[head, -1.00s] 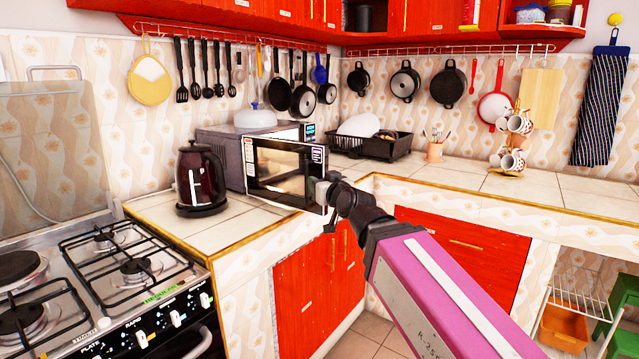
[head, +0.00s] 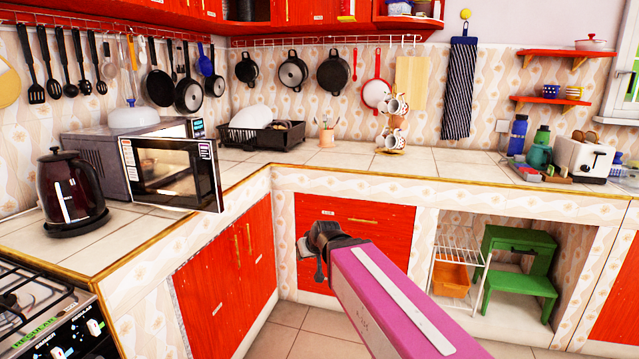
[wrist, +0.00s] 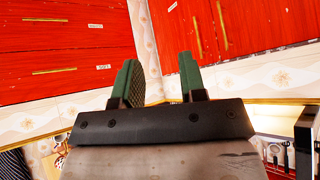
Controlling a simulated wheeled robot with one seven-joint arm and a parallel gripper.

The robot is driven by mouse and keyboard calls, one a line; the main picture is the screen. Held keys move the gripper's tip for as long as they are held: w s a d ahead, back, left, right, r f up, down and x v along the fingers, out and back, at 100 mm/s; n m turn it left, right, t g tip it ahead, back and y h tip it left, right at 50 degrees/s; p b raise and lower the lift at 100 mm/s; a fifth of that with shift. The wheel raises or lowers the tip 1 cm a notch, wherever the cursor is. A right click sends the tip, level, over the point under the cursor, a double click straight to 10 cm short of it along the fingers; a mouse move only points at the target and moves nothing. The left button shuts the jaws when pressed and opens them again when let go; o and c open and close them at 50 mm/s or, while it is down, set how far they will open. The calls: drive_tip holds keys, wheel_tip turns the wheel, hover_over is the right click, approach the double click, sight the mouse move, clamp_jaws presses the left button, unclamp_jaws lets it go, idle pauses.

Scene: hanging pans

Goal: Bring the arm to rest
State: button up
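My gripper (head: 312,262) hangs in front of the red drawers (head: 355,225), at the end of my pink arm, with no contact visible. In the wrist view my gripper (wrist: 158,75) has its two green fingers spread apart, with nothing between them. The drawers (wrist: 65,50) show beyond the fingers there. The microwave (head: 95,150) stands on the left counter with its door (head: 170,175) swung open, clear of the gripper. In the head view the fingers are small and hard to make out.
A dark kettle (head: 72,190) stands beside the microwave, near the gas stove (head: 35,305). The counter edge (head: 270,167) runs behind and above the gripper. A green step stool (head: 520,265) and a white rack (head: 460,250) stand under the right counter. Floor is free below.

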drive_tip(key=s+d+f+m+g+h, duration=0.2)
drive_tip(key=s+d+f+g, duration=0.1)
drive_tip(key=d+f, duration=0.5)
drive_tip(key=s+d+f+m+g+h, duration=0.2)
drive_tip(key=s+d+f+g, duration=0.2)
drive_tip(key=d+f, duration=0.5)
drive_tip(key=s+d, duration=0.2)
drive_tip(key=d, duration=0.4)
drive_tip(key=shift+f+m, duration=0.2)
drive_tip(key=shift+m, duration=0.2)
